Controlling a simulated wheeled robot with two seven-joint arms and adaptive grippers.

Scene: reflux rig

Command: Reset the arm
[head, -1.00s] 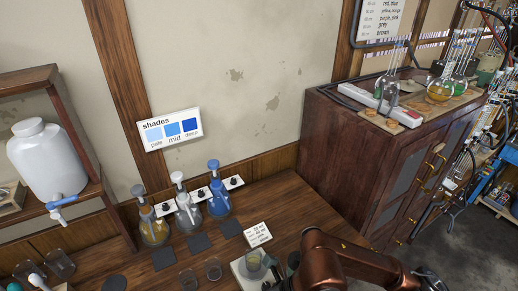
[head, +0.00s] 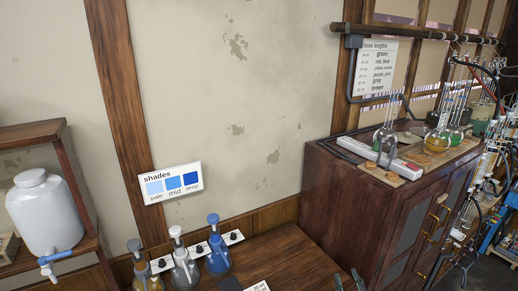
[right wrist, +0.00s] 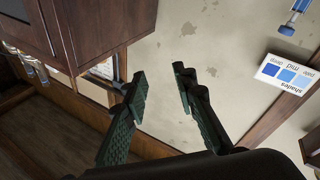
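My right gripper (head: 348,280) shows only as two dark fingertips at the bottom edge of the head view, in front of the brown cabinet. In the right wrist view, its two green ribbed fingers (right wrist: 161,88) stand apart with nothing between them; the gripper is open and empty. Behind the fingers is the stained wall. The rest of my right arm is out of the head view. My left gripper is in neither view.
Several spray-topped bottles, one blue (head: 217,259), stand on the wooden bench (head: 290,262) below the shades card (head: 171,182). A white jug (head: 45,212) sits on the left shelf. The cabinet (head: 350,195) at right carries flasks (head: 386,140) and a power strip (head: 368,151).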

